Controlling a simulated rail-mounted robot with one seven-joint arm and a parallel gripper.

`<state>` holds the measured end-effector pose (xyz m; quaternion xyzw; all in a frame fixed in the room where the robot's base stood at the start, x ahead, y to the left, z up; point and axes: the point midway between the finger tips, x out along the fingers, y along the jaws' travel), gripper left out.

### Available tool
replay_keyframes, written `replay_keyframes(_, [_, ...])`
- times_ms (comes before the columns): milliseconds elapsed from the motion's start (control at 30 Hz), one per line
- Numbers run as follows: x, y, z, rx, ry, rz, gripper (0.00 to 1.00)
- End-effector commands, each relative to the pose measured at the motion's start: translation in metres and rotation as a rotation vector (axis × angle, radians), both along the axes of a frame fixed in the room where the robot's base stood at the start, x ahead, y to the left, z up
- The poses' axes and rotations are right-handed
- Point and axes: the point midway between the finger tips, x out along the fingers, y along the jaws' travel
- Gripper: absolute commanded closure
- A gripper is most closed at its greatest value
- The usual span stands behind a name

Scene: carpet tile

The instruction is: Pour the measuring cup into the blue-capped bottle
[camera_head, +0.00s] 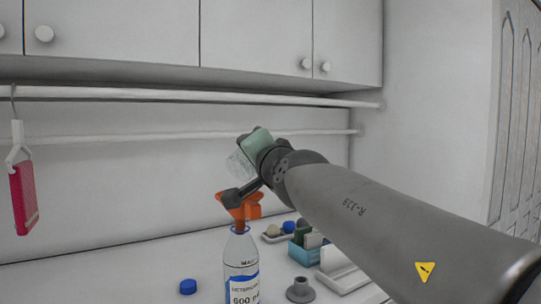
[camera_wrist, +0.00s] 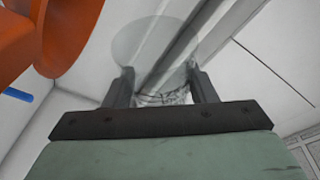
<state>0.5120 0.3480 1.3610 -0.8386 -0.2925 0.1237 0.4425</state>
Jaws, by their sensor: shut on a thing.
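The bottle (camera_head: 241,275) is clear with a blue and white label and stands upright on the counter. An orange funnel (camera_head: 240,206) sits in its mouth; orange also fills the upper left of the wrist view (camera_wrist: 45,35). A blue cap (camera_head: 187,287) lies on the counter left of the bottle.
Right of the bottle are a grey stepped piece (camera_head: 299,290), a teal box (camera_head: 304,252) with upright items, a white rack (camera_head: 340,272) and a small tray of round things (camera_head: 274,235). A red board (camera_head: 24,198) hangs from the rail (camera_head: 120,93) at left.

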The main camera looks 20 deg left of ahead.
Motion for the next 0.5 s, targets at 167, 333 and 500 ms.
replay_keyframes(167, [-0.0005, 0.0003, -0.0004, -0.005, -0.01, 0.0, 0.74])
replay_keyframes(333, [-0.0011, 0.0007, -0.0003, -0.011, -0.021, 0.0, 0.74])
replay_keyframes(500, [-0.0016, 0.0009, 0.0001, -0.017, -0.031, 0.0, 0.74])
